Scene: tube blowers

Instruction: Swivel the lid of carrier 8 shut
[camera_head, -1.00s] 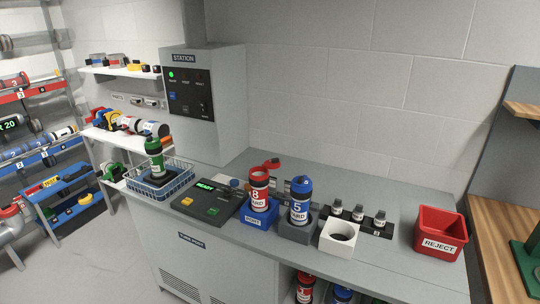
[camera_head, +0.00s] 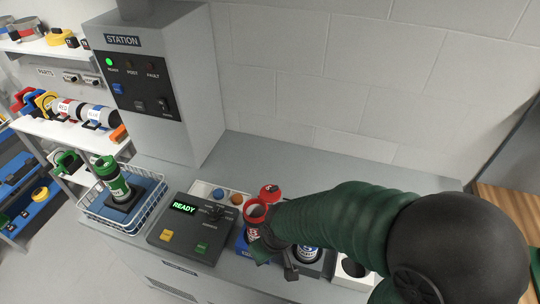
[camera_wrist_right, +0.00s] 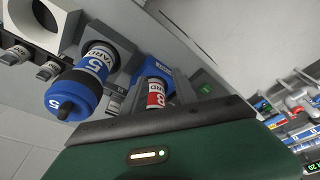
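Carrier 8 is a red tube standing in the blue port block (camera_head: 242,243). Its open red mouth (camera_head: 256,211) shows in the head view, and its lid (camera_head: 270,191) is swung out to the far right side of it. My right gripper (camera_head: 272,256) hangs from the green arm close to the front right of carrier 8 and hides much of its body; whether its fingers are apart is unclear. In the right wrist view, carrier 8's label (camera_wrist_right: 156,94) shows just beyond the dark gripper edge. My left gripper is not in view.
Blue-capped carrier 5 (camera_wrist_right: 79,82) stands beside carrier 8, partly hidden by my arm in the head view. The control panel (camera_head: 190,229) reads READY. A wire basket (camera_head: 92,212) with a green carrier (camera_head: 113,179) is at left. The counter behind is clear.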

